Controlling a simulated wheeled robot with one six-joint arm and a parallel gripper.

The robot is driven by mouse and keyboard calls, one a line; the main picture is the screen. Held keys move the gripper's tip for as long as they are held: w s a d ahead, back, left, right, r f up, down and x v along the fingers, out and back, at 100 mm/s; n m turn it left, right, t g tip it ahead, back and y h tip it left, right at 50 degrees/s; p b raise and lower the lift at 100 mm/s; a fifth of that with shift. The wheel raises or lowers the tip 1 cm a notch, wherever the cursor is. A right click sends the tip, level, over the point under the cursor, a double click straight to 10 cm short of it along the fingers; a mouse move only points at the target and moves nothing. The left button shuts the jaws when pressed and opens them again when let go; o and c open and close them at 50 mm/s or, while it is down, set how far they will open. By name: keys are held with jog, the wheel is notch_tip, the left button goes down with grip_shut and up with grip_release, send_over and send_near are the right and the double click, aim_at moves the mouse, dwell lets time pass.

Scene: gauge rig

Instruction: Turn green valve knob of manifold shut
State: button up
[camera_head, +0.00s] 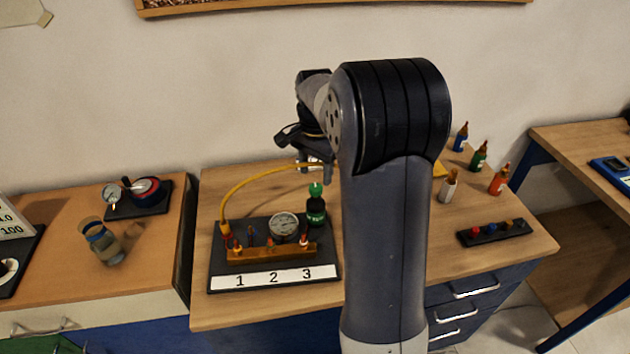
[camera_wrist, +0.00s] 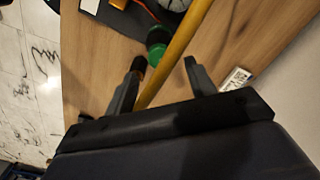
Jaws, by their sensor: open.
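The manifold is a brown block (camera_head: 285,252) on a dark base plate marked 1, 2 and 3, with small red and orange-topped fittings and a round gauge (camera_head: 284,225). A dark cylinder with a bright green top (camera_head: 316,189) stands at the plate's back right corner; no other green part shows on the manifold. My gripper (camera_head: 314,166) is above and behind this green top, partly hidden by my arm. In the wrist view, my gripper (camera_wrist: 164,64) is open, and the green part (camera_wrist: 157,36) lies just beyond its fingertips. I cannot tell whether they touch anything.
A yellow hose (camera_head: 262,176) arches from the manifold's left toward my gripper and crosses between the fingers in the wrist view (camera_wrist: 178,58). Several small bottles (camera_head: 480,157) and a dark strip with coloured knobs (camera_head: 494,232) are at right.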

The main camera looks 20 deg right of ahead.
aim_at(316, 187)
jog(key=shift+f, duration=2.3)
jog(key=c, duration=1)
jog(key=shift+o, duration=0.2)
